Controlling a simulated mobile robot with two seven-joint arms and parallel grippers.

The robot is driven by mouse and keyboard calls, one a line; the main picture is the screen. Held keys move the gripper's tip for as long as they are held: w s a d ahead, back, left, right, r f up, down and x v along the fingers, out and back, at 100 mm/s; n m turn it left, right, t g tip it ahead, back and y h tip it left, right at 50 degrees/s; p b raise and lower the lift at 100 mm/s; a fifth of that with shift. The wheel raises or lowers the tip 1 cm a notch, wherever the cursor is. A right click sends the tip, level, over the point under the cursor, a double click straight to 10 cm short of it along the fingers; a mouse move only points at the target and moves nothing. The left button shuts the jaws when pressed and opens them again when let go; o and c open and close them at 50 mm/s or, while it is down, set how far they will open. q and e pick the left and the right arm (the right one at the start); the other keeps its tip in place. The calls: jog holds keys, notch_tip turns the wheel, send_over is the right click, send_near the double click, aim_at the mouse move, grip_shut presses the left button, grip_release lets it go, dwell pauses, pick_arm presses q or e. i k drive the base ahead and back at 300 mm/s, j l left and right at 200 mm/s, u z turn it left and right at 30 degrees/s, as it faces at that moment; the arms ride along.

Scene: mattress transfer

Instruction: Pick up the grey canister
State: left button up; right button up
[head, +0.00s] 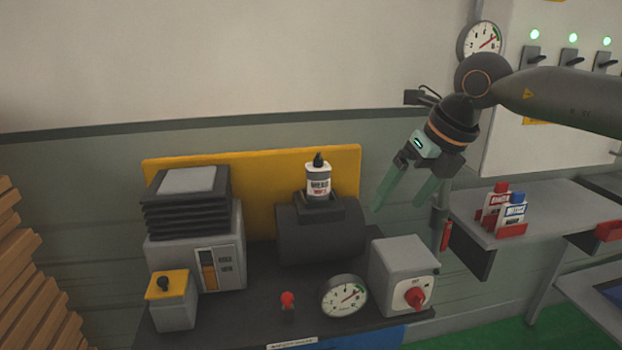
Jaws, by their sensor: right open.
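I cannot pick out a clear grey canister in the head view. A dark grey cylinder-shaped housing (322,240) sits on the bench, with a white bottle (318,181) with a dark label and black cap standing upright on it. A small grey box with a yellow top (173,303) stands at the bench's front left. My right gripper (398,202) is open and empty, with pale green fingers pointing down. In the picture it is to the right of the bottle and above the grey box with a red knob (403,272), touching neither. My left gripper is not in view.
The dark bench (250,312) also carries a large grey machine (170,262), a round gauge (343,296) and a red-topped lever (288,301). A yellow panel (262,175) stands behind. A grey shelf (560,206) with small red, white and blue packs (513,214) is at the right.

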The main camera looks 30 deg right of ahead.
aim_at(317, 180)
jog(key=i, duration=0.85)
